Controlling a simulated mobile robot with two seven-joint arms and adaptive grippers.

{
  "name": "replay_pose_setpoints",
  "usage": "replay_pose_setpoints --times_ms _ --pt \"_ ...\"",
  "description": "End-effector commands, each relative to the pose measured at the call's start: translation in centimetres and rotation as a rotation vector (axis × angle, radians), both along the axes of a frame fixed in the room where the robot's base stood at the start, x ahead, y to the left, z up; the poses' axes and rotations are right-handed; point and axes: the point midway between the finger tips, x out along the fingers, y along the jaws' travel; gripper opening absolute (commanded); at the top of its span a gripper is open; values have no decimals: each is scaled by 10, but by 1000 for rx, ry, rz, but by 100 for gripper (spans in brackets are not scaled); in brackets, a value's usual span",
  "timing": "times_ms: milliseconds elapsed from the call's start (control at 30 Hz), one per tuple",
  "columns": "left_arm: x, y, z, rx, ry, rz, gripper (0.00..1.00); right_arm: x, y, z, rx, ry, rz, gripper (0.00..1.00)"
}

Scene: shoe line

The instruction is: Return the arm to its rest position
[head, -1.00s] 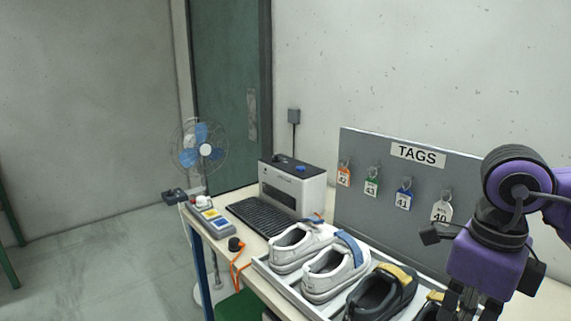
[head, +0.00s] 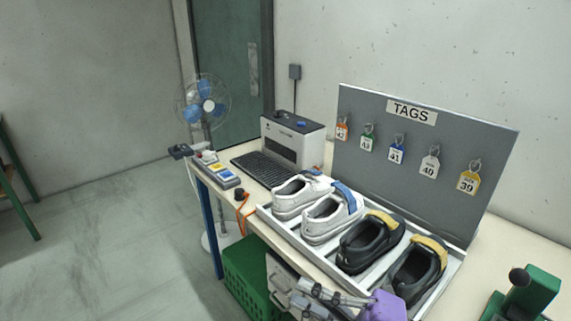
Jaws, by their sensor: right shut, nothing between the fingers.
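My right gripper (head: 288,288) shows at the bottom middle of the head view. It points left from its purple wrist (head: 385,306), in front of the tray's near edge. Its fingers are shut and I see nothing held in them. The rest of the right arm is mostly out of the picture. My left gripper is not in view.
A pale tray (head: 292,238) with two white and two dark shoes (head: 368,242) lies on the bench. Behind it stands a grey TAGS board (head: 365,110) with several hanging tags. A green crate (head: 243,272) is below left. A green device (head: 525,295) stands at right.

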Motion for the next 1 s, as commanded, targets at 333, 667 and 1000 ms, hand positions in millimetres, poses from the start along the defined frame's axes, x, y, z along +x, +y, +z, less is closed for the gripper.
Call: replay_pose_setpoints --times_ms 333,667,1000 --pt "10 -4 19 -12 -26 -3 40 -33 -129 -197 396 882 -844 0" --pt "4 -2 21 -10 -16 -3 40 -178 -156 -328 524 1445 -1222 0" --pt "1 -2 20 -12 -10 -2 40 -208 -154 -345 540 1544 -1272 0"
